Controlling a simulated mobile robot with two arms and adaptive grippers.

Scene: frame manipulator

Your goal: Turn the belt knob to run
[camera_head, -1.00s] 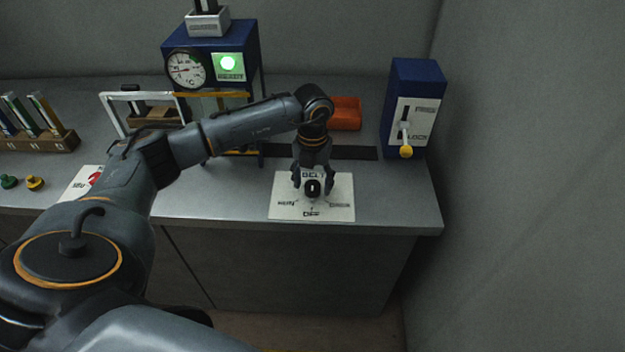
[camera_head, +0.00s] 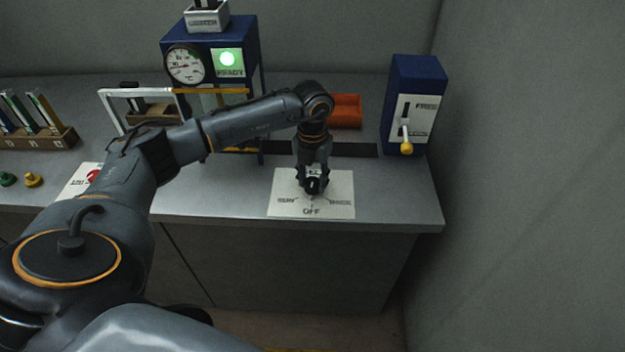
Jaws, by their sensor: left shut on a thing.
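The belt knob (camera_head: 312,187) is a small black dial with a pale mark on a white panel (camera_head: 341,186) at the front of the bench. The panel has a word at the left, "OFF" at the bottom and a word at the right; the side words are too blurred to read surely. My left gripper (camera_head: 312,190) points down over the panel and is shut on the knob, with its fingers at the knob's sides. The pale mark looks roughly upright, but the exact setting is hard to tell. My right gripper is not in view.
A blue press box (camera_head: 416,75) with a yellow-tipped lever (camera_head: 406,148) stands at the right. The bench right of the panel is clear.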

